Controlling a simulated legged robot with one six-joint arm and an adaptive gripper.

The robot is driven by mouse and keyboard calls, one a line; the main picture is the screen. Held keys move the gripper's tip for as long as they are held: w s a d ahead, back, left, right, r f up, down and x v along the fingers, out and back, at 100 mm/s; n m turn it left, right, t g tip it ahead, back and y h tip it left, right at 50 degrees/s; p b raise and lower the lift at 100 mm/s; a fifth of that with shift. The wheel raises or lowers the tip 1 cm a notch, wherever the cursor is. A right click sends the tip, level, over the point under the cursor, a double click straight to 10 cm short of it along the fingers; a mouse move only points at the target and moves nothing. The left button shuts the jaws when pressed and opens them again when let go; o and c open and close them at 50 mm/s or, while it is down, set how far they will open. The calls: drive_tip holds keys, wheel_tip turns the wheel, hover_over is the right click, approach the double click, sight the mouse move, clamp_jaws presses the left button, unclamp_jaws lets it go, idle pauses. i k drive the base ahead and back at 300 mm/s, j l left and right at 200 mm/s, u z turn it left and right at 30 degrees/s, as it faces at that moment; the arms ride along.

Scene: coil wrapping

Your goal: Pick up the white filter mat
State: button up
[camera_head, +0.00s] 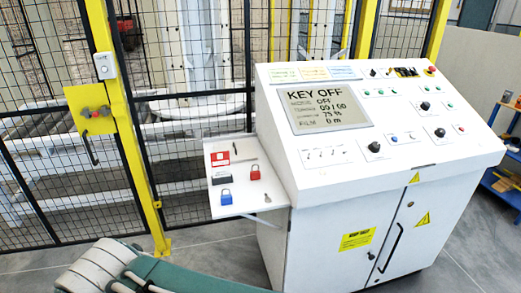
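I cannot make out a white filter mat in this view. My gripper is not in view. A beige, ribbed piece joined to a long dark green body cuts into the bottom left edge; I cannot tell what it is.
A white control console (375,165) reads "KEY OFF" on its screen (325,106). Its side shelf (236,203) holds red and blue padlocks and small items. A yellow-framed mesh fence (65,190) with a latch box (92,110) stands left. Grey floor (205,262) shows between them.

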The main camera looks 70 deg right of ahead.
sight(240, 151)
drive_tip(key=i+l+z, duration=0.15)
drive_tip(key=z, duration=0.25)
drive_tip(key=i+z, duration=0.55)
drive_tip(key=z, duration=0.2)
drive_tip(key=i+z, duration=0.2)
drive_tip(key=z, duration=0.2)
drive_tip(key=i+z, duration=0.2)
drive_tip(key=i, duration=0.3)
drive_tip(key=i+j+z, duration=0.1)
drive_tip(key=i+z, duration=0.15)
drive_tip(key=i, duration=0.2)
